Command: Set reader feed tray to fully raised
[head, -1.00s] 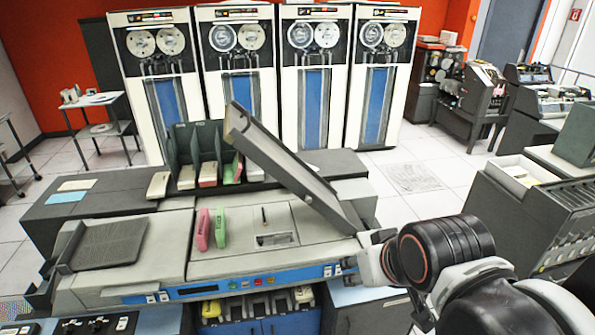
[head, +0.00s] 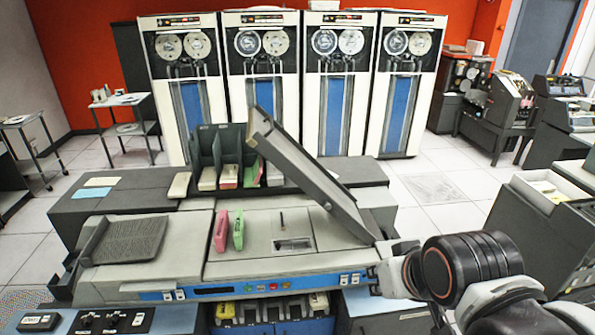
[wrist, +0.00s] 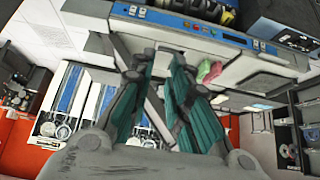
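The card reader (head: 225,268) stands in front of me, with a blue control strip along its front. A long dark grey panel (head: 310,180), which I take for its feed tray, slopes steeply up to the left from the reader's right end. In the wrist view a long tilted bar (wrist: 153,108), likely this panel, shows behind and between my fingers. My gripper (wrist: 157,68) has its teal-padded fingers apart, with a gap between the tips. I cannot tell whether it touches the panel. In the head view my arm comes in from the right and the fingers are not clear.
A pink card block (head: 220,231) and a green one (head: 238,230) stand on the reader's deck. A ribbed tray (head: 130,240) lies at its left end. A divided card rack (head: 205,150) stands behind. Tall tape cabinets (head: 270,90) line the back. A grey cabinet (head: 530,230) is at right.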

